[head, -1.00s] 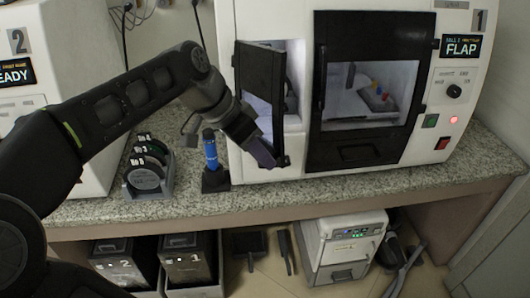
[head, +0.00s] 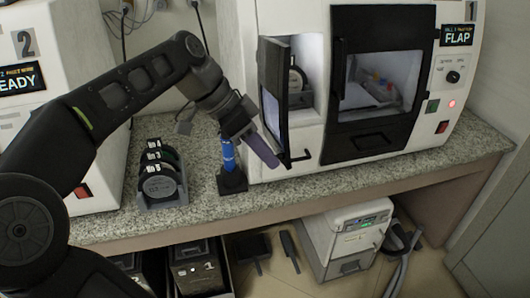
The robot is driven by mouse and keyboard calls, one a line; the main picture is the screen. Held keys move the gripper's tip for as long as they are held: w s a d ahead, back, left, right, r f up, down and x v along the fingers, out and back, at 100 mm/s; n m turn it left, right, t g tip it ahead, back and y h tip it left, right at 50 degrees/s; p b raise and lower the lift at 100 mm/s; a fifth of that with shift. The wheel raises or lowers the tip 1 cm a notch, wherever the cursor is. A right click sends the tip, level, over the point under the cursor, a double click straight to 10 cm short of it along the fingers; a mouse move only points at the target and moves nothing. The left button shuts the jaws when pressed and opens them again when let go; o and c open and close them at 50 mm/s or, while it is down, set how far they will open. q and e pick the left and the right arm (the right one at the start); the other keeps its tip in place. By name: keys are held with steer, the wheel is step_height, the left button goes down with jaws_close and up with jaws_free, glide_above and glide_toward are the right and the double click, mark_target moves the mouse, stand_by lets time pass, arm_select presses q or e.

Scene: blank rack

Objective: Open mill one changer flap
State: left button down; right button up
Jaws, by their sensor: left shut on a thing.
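Mill one (head: 312,163) is the white machine marked 1 at the right, and its display (head: 457,36) reads FLAP. My right gripper is out of view.
A blue-handled tool (head: 228,155) stands in a black holder just below my left gripper. A rack of dark discs (head: 160,178) is left of it. Mill one's larger black door (head: 375,142) is shut. Mill two (head: 95,150) stands at the left.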

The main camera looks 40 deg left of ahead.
arm_select(q)
steer(key=c, duration=1.2)
jaws_free()
steer(key=shift+r, duration=0.1)
steer(key=p+v, duration=0.7)
steer(key=shift+s+a+r, duration=0.1)
steer(key=shift+s+r, duration=0.05)
steer(key=shift+r, duration=0.15)
